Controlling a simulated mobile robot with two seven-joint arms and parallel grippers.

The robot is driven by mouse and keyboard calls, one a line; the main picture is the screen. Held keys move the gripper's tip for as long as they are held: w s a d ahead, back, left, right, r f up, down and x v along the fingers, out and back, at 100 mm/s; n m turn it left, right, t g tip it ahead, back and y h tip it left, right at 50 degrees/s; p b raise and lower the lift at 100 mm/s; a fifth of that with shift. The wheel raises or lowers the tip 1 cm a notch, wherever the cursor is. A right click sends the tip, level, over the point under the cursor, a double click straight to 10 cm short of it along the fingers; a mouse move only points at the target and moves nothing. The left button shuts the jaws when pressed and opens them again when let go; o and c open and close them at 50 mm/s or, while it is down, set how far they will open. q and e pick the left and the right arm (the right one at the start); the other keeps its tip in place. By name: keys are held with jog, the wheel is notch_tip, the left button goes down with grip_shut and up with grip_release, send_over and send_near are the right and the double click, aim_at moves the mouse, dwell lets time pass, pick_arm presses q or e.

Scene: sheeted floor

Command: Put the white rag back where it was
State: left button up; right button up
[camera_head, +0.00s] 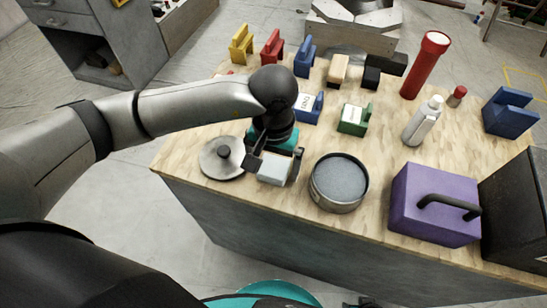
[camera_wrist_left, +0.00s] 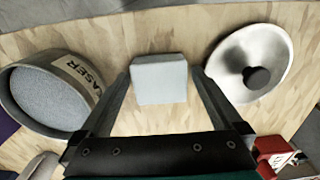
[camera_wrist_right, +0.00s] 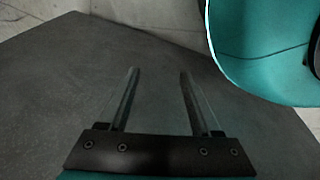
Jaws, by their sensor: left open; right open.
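The white rag (camera_head: 273,169) is a small pale folded block near the front edge of the wooden tabletop. It also shows in the left wrist view (camera_wrist_left: 159,79), between the fingers with gaps on both sides. My left gripper (camera_head: 272,163) is open and points down around the rag from above. The rag appears to lie on the wood. My right gripper (camera_wrist_right: 158,75) is open and empty over a dark grey surface in the right wrist view. It is not seen in the head view.
A round metal lid (camera_head: 222,158) lies just left of the rag. A round tin with grey contents (camera_head: 339,184) stands just right. A purple box with a black handle (camera_head: 434,205) is further right. Coloured blocks, a white bottle (camera_head: 422,121) and a red flashlight (camera_head: 425,65) stand behind.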

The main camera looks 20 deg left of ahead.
aim_at(272, 166)
pick_arm(q)
jog(key=shift+r, duration=0.1)
jog(key=shift+r, duration=0.1)
notch_tip(272, 166, up, 12)
jog(key=p, duration=0.3)
pick_arm(e)
jog(key=s+d+f, duration=0.1)
jog(key=s+d, duration=0.3)
jog(key=s, duration=0.2)
jog(key=shift+f, duration=0.3)
pick_arm(q)
jog(key=shift+a, duration=0.1)
pick_arm(e)
jog(key=shift+w, duration=0.15)
dwell(0.4)
